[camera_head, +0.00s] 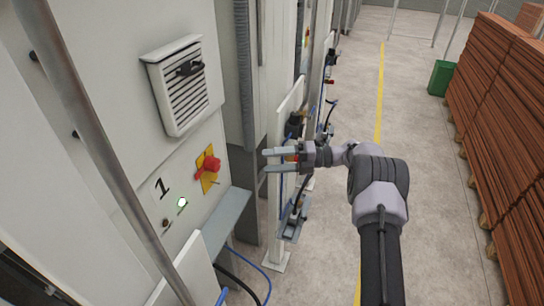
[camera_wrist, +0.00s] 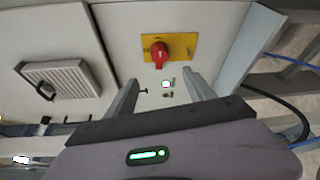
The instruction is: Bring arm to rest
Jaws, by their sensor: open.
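My arm (camera_head: 378,190) reaches forward and left in the head view, bent at the elbow. My gripper (camera_head: 267,160) points left toward the machine panel, with its two fingers apart and nothing between them. In the wrist view the gripper (camera_wrist: 164,82) also stands open. A red rotary switch (camera_head: 209,165) on a yellow plate is on the panel marked 1, left of the fingertips and apart from them. The switch also shows in the wrist view (camera_wrist: 158,53), above the fingertips.
A vented box (camera_head: 183,85) juts from the panel, and a grey ledge (camera_head: 226,214) sits below the switch. Machine posts and hoses stand close behind the gripper. Stacked brown boards (camera_head: 500,110) and a green bin (camera_head: 441,77) are right. The floor aisle between is clear.

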